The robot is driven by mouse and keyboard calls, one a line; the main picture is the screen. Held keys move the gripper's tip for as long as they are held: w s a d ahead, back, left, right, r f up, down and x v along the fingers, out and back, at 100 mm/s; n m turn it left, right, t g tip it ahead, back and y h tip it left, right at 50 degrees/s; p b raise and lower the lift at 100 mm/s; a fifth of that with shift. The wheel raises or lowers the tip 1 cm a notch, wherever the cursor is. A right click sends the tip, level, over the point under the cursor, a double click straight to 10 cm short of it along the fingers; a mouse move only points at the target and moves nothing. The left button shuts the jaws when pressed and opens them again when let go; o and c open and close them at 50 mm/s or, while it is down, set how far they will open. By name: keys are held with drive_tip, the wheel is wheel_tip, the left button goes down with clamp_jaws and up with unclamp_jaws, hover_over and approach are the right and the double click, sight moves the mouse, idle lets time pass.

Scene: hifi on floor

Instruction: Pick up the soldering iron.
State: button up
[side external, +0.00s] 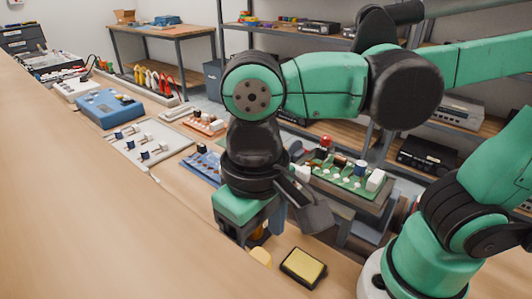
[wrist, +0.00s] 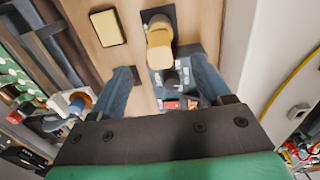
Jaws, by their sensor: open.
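A yellow-handled object (wrist: 159,47), seemingly the soldering iron, stands on a small dark base in the wrist view. Its lower part in that picture is dark and lies between my fingers. My gripper (wrist: 165,82) is open, with one blue-grey finger on each side of it and gaps visible. In the side view my gripper (side external: 258,236) points down close above the bench's near edge. A yellow piece (side external: 261,256) shows just below the fingers there; the rest of the iron is mostly hidden behind the gripper.
A yellow sponge in a black tray (side external: 303,267) lies close by, right of the gripper. A green circuit board (side external: 347,175) is behind. Blue and white boards (side external: 148,143) and a blue box (side external: 109,108) stand further left. Bare wood (side external: 80,210) is clear at the front left.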

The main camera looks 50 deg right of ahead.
drive_tip(key=shift+f, duration=3.65)
drive_tip(key=shift+c, duration=0.2)
clamp_jaws()
